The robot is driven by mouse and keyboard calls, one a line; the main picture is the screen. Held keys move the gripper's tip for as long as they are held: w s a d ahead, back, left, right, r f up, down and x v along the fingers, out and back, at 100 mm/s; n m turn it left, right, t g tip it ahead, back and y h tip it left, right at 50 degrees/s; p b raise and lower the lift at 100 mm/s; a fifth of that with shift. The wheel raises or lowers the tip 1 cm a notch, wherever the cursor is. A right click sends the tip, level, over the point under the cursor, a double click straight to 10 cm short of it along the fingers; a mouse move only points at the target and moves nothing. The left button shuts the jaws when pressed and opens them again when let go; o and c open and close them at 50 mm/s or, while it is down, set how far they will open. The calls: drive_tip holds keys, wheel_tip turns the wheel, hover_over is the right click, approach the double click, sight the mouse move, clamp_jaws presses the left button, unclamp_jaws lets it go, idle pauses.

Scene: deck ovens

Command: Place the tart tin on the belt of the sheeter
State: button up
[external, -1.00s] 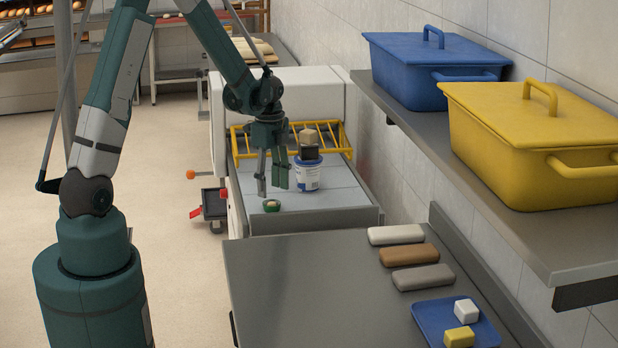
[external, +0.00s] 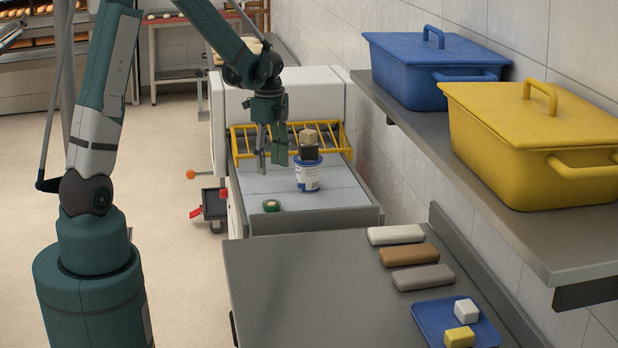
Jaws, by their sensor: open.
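A small green round piece (external: 271,205), which I take to be the tart tin, lies flat on the pale belt (external: 335,195) of the sheeter, near its front end. My gripper (external: 271,168) is open and empty. It points down above the belt, clear of the green piece and a little behind it in the picture. The fingers are apart, with nothing between them.
A white and blue tub (external: 308,176) with a dark block and a tan block on top stands on the belt, just right of my gripper. A yellow guard rack (external: 335,140) is behind. The steel table (external: 310,290) in front is mostly clear.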

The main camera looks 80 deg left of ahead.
idle(0.7)
drive_tip(key=w+d+r+n+t, duration=0.1)
drive_tip(key=d+r, duration=0.4)
drive_tip(key=d, duration=0.3)
drive_tip(key=d+r+n+t+y, duration=0.1)
drive_tip(key=d+r+n, duration=0.1)
drive_tip(key=d+r, duration=0.35)
drive_tip(key=w+d+r+n+t, duration=0.1)
drive_tip(key=d+r, duration=0.2)
drive_tip(key=d, duration=0.7)
drive_tip(key=s+d+r+n+t, duration=0.1)
drive_tip(key=s+d, duration=0.2)
drive_tip(key=d, duration=0.4)
drive_tip(key=s+d+r+n+t, duration=0.1)
drive_tip(key=s+d, duration=0.3)
drive_tip(key=d, duration=0.4)
drive_tip(key=s+d+r+n+t+h, duration=0.1)
drive_tip(key=s+d+r+n+t, duration=0.1)
drive_tip(key=d, duration=0.6)
drive_tip(key=shift+s+r+n, duration=0.45)
drive_tip(key=shift+s+n, duration=0.05)
drive_tip(key=shift+s, duration=0.6)
wheel_tip(320, 180, down, 7)
drive_tip(key=b, duration=0.6)
drive_tip(key=shift+r+b, duration=0.2)
drive_tip(key=shift+b, duration=0.15)
